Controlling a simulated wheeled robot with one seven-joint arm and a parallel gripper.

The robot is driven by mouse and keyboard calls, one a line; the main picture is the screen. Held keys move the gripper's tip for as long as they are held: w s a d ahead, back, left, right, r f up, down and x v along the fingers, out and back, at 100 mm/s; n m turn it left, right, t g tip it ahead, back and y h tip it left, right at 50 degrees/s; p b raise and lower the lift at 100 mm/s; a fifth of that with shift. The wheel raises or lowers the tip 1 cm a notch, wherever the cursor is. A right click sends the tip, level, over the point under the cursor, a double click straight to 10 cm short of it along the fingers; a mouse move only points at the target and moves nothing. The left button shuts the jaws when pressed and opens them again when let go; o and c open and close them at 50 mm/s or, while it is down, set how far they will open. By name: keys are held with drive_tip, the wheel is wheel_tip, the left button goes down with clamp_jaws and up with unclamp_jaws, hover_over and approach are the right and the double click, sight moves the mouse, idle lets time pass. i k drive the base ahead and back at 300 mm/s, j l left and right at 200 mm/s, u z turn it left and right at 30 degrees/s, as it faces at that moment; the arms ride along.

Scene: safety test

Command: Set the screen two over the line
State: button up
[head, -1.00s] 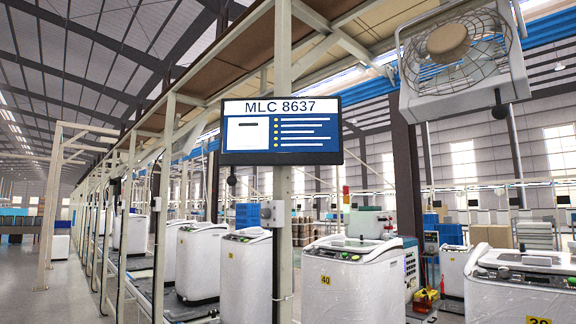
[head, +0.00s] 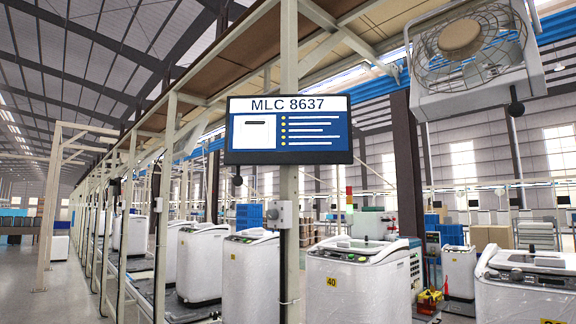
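A flat screen (head: 288,131) in a black frame hangs on a pale upright post above the line. It reads "MLC 8637" over a blue panel with a white box and yellow-dotted lines. The line (head: 205,312) runs below it and back to the left, carrying white washing machines (head: 358,285) wrapped in clear film, one tagged 40. My gripper is not in view.
A caged fan (head: 470,48) hangs at the upper right. The pale post (head: 289,215) stands between machines. A red and yellow item (head: 430,300) sits between machines at the right. Open floor (head: 68,295) shows at the lower left.

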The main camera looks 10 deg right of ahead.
sight(305, 128)
drive_tip(key=i+j+z, duration=0.1)
drive_tip(key=i+j, duration=0.4)
drive_tip(key=i+j+z, duration=0.1)
drive_tip(key=i+j, duration=0.4)
drive_tip(key=j, duration=0.1)
